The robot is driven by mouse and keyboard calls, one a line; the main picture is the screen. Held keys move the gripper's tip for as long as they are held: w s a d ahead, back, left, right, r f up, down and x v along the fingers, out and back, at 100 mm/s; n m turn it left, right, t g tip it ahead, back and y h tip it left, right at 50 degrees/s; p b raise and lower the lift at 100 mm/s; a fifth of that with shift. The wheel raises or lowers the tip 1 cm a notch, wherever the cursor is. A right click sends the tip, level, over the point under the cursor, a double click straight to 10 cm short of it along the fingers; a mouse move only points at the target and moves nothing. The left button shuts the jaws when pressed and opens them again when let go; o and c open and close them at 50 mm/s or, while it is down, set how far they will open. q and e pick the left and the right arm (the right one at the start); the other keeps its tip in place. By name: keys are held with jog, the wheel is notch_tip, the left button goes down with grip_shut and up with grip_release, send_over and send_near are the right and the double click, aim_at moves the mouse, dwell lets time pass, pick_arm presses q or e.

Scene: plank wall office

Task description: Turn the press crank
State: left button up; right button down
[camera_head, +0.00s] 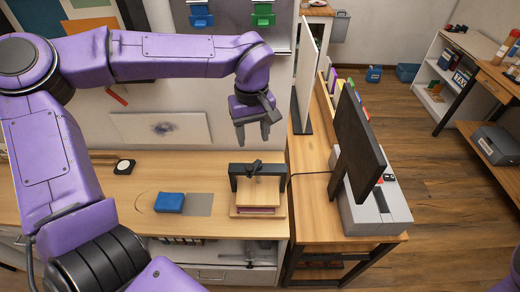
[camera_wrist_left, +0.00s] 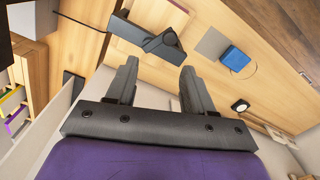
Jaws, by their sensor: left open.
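The press (camera_head: 257,203) stands at the right end of the wooden desk, a wooden base under a dark frame. Its small dark crank (camera_head: 254,167) sits on top of the frame. My left gripper (camera_head: 253,140) hangs above and behind the press in the head view, fingers pointing down, open and empty, apart from the crank. My right gripper is not in view.
A blue block (camera_head: 169,202) lies beside a grey sheet (camera_head: 199,204) left of the press. A black monitor (camera_head: 358,140) and a grey box (camera_head: 372,208) occupy the adjoining desk at right. A white panel with a dark smudge (camera_head: 162,128) leans at the back wall.

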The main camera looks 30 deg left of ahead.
pick_arm(q)
jog(key=p, duration=0.2)
send_over(249, 167)
jog(key=s, duration=0.1)
notch_tip(249, 167, down, 6)
jog(key=f, duration=0.1)
jog(key=w+f, duration=0.1)
jog(key=f, duration=0.2)
jog(key=shift+w, duration=0.4)
jog(key=shift+s+r, duration=0.2)
jog(key=shift+s, duration=0.35)
jog(key=c, duration=0.5)
grip_shut()
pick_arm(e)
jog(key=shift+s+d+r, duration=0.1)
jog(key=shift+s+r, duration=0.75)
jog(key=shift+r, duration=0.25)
